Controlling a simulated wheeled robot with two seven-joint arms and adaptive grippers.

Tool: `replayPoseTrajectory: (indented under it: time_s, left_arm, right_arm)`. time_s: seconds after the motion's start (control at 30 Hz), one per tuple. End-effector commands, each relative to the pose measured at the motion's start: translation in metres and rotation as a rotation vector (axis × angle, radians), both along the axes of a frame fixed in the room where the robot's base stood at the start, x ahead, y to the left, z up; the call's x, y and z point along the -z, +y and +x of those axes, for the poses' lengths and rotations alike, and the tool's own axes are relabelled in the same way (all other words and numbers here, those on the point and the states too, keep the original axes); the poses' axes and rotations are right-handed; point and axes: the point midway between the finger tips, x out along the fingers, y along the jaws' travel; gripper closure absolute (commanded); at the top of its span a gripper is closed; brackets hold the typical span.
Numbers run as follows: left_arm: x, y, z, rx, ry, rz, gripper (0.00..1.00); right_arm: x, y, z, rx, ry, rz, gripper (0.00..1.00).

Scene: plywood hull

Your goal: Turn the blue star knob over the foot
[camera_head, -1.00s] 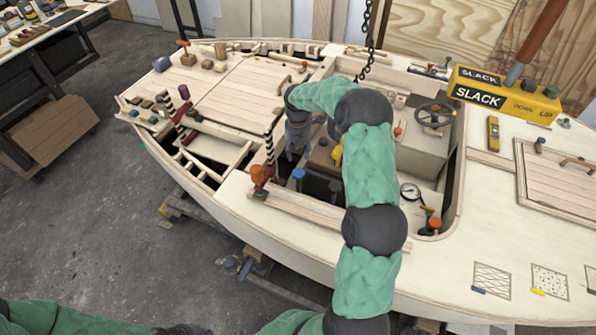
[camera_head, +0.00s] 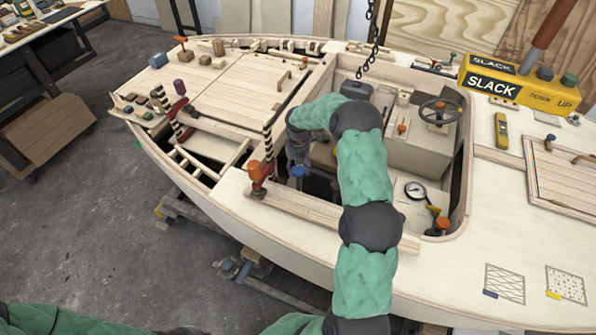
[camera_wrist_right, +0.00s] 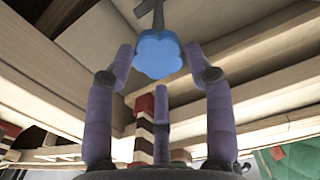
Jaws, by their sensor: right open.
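The blue star knob (camera_wrist_right: 160,54) shows in the right wrist view as a lobed blue disc with a dark shaft running beyond it. In the head view, a blue piece, seemingly this knob (camera_head: 298,171), shows just below my right gripper (camera_head: 297,156), at the near side of the cockpit opening. The knob lies around fingertip level or slightly beyond; exact depth is unclear. The foot is not clearly visible. My left gripper is out of view.
A red clamp with an orange handle (camera_head: 257,171) and striped bar stands just left of my right gripper. A wooden rail (camera_head: 330,222) runs along the near cockpit edge. A steering wheel (camera_head: 440,111) and gauge (camera_head: 415,190) lie to the right. A chain hangs above.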

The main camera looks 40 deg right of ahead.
Motion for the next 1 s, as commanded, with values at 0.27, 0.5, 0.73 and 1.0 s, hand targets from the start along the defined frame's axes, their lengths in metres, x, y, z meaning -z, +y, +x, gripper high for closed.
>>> replayPoseTrajectory:
  time_s: [0.27, 0.5, 0.73, 1.0]
  left_arm:
    - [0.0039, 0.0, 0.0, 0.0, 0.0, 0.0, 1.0]
    - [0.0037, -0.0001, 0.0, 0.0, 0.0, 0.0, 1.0]
    - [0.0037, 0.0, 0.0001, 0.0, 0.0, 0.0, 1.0]
    - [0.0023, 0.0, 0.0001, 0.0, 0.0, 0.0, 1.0]
  right_arm:
    - [0.0149, -0.0001, 0.0003, 0.0, 0.0, -0.001, 0.46]
    - [0.0146, -0.0001, 0.0002, -0.001, 0.0, -0.001, 0.52]
    - [0.0145, -0.0003, 0.0003, -0.001, 0.0, -0.001, 1.0]
    - [0.014, -0.0006, 0.0004, 0.028, -0.001, -0.002, 1.0]
